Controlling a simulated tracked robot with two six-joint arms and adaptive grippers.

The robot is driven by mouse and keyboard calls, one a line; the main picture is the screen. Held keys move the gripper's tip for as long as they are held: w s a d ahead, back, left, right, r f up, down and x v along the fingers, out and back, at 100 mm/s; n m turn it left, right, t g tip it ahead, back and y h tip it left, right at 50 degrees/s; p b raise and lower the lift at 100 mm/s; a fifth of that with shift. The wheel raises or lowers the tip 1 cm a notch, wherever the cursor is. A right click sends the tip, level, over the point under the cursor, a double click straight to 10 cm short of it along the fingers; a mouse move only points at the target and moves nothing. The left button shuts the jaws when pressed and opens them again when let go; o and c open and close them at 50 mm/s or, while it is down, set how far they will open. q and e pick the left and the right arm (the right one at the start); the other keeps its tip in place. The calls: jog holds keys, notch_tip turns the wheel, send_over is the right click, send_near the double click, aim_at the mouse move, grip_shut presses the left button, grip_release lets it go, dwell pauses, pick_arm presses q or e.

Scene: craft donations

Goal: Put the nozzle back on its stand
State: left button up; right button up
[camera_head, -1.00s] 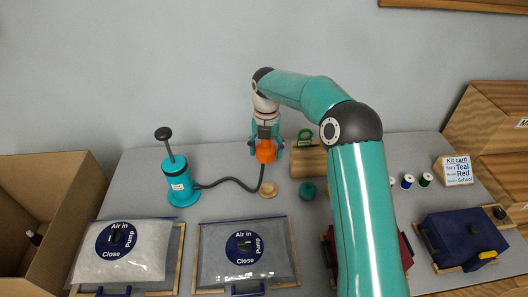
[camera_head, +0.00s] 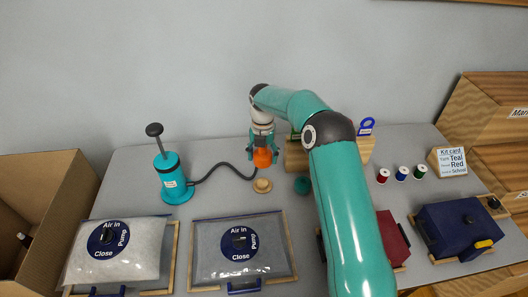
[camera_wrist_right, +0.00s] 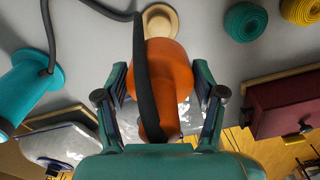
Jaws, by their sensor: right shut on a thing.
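The orange nozzle (camera_head: 263,158) is held in my right gripper (camera_head: 263,150), above the table and just behind the stand. In the right wrist view the nozzle (camera_wrist_right: 168,75) sits between the two fingers, with the dark hose (camera_wrist_right: 143,85) running along it. The stand, a small round wooden piece (camera_head: 262,186), is on the table with nothing on it; it also shows in the right wrist view (camera_wrist_right: 160,19), partly behind the nozzle. The hose leads to the teal pump (camera_head: 173,180) on the left. My left gripper is out of view.
Two clear bags (camera_head: 118,252) (camera_head: 238,250) lie at the front. A teal coil (camera_head: 302,185) is right of the stand, beside a wooden block (camera_head: 296,155). Spools (camera_head: 402,173), a maroon box (camera_head: 391,238) and a navy box (camera_head: 455,230) lie right.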

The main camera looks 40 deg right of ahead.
jog(key=b, duration=0.5)
send_near(263, 183)
notch_tip(263, 183, down, 6)
jog(key=shift+w+r, duration=0.1)
jog(key=shift+r, duration=0.15)
jog(key=shift+f+b, duration=0.75)
jog(key=shift+f, duration=0.55)
dwell(0.6)
jog(key=o, duration=1.3)
jog(key=shift+o, duration=0.2)
